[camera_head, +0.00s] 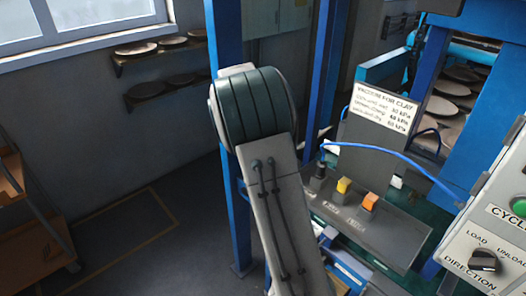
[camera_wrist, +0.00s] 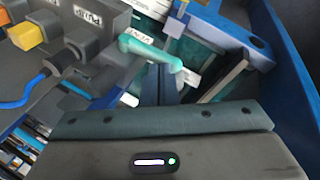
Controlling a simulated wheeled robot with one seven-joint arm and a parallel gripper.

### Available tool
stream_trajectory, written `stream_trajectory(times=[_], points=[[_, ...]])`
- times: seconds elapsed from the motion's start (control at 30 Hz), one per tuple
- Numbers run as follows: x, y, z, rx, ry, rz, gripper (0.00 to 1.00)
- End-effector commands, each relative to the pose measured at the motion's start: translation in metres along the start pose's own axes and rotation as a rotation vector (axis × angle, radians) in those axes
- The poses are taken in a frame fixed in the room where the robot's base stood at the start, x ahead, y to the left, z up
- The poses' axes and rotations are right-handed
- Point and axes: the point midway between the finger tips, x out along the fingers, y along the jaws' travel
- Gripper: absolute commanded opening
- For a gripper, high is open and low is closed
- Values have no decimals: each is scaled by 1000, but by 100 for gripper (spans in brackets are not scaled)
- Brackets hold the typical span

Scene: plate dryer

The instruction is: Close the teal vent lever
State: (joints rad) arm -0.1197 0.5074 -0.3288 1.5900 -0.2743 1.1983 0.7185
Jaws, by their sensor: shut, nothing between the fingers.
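The teal vent lever (camera_wrist: 150,50) shows in the wrist view as a bright teal bar, slanting from upper left down to the right, with small white labels near both ends. My gripper (camera_wrist: 168,72) is shut and empty, its dark fingers pointing at the lever's right part. The fingertips are very close to the lever; I cannot tell whether they touch it. In the head view my own arm fills the middle, and I cannot make out the lever or my fingertips there.
A grey panel with a yellow switch (camera_head: 344,185) and an orange switch (camera_head: 369,201) stands right of my arm; the yellow switch also shows in the wrist view (camera_wrist: 38,33). A blue hose (camera_head: 390,154) arches above it. A blue frame (camera_wrist: 235,40) borders the lever's right side.

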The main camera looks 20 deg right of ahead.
Motion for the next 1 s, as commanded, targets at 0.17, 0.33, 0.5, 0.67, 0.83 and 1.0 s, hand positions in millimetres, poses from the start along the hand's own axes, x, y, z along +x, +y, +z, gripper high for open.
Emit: stream_trajectory(times=[0.17, 0.33, 0.5, 0.67, 0.83, 1.0], points=[[0, 9, 4, -1, -34, 23, 0], [-34, 17, -6, -3, -9, 9, 0], [-54, -6, -10, -13, 4, 2, 0], [-76, -20, -17, -8, 5, 2, 0], [-94, -33, -22, -5, 3, 1, 0], [-107, -42, -26, -4, 4, 2, 0]])
